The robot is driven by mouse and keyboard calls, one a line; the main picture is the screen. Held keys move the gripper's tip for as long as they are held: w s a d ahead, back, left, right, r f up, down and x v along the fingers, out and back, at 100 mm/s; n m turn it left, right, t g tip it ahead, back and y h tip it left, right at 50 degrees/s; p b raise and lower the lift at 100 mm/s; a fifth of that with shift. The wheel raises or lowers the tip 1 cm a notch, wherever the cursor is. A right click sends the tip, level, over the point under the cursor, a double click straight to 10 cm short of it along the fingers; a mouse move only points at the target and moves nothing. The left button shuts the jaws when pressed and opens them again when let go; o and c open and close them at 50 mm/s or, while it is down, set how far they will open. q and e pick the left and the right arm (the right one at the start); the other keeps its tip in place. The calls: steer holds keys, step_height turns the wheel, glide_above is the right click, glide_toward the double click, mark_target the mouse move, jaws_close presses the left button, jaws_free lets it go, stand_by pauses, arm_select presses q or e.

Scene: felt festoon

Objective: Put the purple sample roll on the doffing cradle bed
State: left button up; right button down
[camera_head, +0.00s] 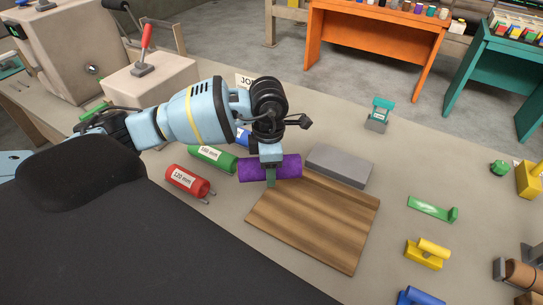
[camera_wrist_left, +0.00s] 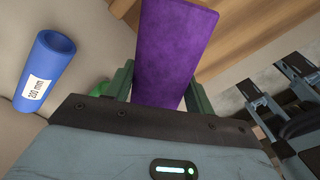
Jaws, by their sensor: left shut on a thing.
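The purple sample roll (camera_head: 285,167) is held across my left gripper (camera_head: 270,172), above the far left part of a brown wooden board (camera_head: 320,225). In the left wrist view the purple roll (camera_wrist_left: 176,45) sits between the two green fingers (camera_wrist_left: 160,85), which are shut on it. I cannot tell for sure which item is the doffing cradle bed; the ridged wooden board, with a grey block (camera_head: 339,166) along its far edge, lies closest to the roll. I cannot tell whether the roll touches the board.
Red (camera_head: 187,181) and green (camera_head: 212,158) labelled rolls lie left of the board; a blue one (camera_wrist_left: 46,70) shows in the left wrist view. Right of the board stand a green bracket (camera_head: 430,209), a yellow piece (camera_head: 425,254) and a blue piece (camera_head: 419,297).

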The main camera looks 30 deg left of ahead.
arm_select(q)
steer(key=s+d+r+m, duration=0.2)
steer(key=s+d+m, duration=0.1)
steer(key=m, duration=1)
steer(key=s+d+r+m, duration=0.1)
steer(key=s+d+m, duration=0.2)
steer(key=m, duration=0.9)
steer(key=shift+s+r+m, duration=0.35)
steer(key=shift+r+m, duration=0.05)
steer(key=shift+d, duration=0.15)
